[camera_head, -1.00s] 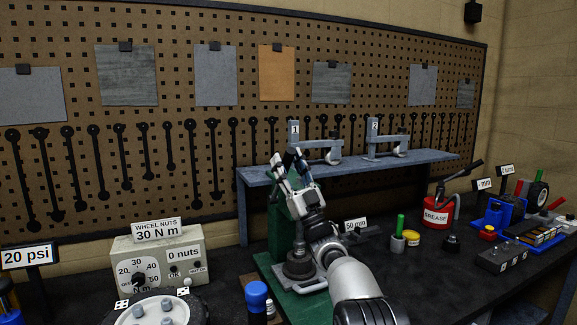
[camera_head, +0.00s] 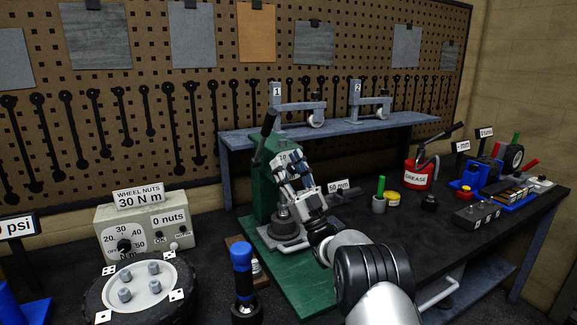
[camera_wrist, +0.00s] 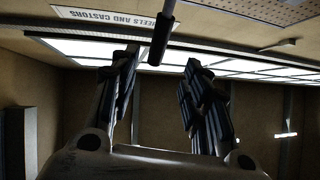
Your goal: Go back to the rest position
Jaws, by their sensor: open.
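My gripper (camera_head: 296,168) is open and points up and to the left in the head view, in front of the green press (camera_head: 266,180) on the workbench. Nothing shows between its fingers. In the wrist view my gripper (camera_wrist: 160,85) has its two dark fingers spread wide apart. A dark rod (camera_wrist: 163,35) shows beyond and between them, near the top. Part of the press and its base is hidden behind my gripper and arm.
A blue shelf (camera_head: 340,128) with two numbered clamp-like tools stands behind. A torque box (camera_head: 145,228), a wheel (camera_head: 140,290) and a blue-topped tool (camera_head: 242,275) are at left. A red grease can (camera_head: 418,175) and blue trays are at right.

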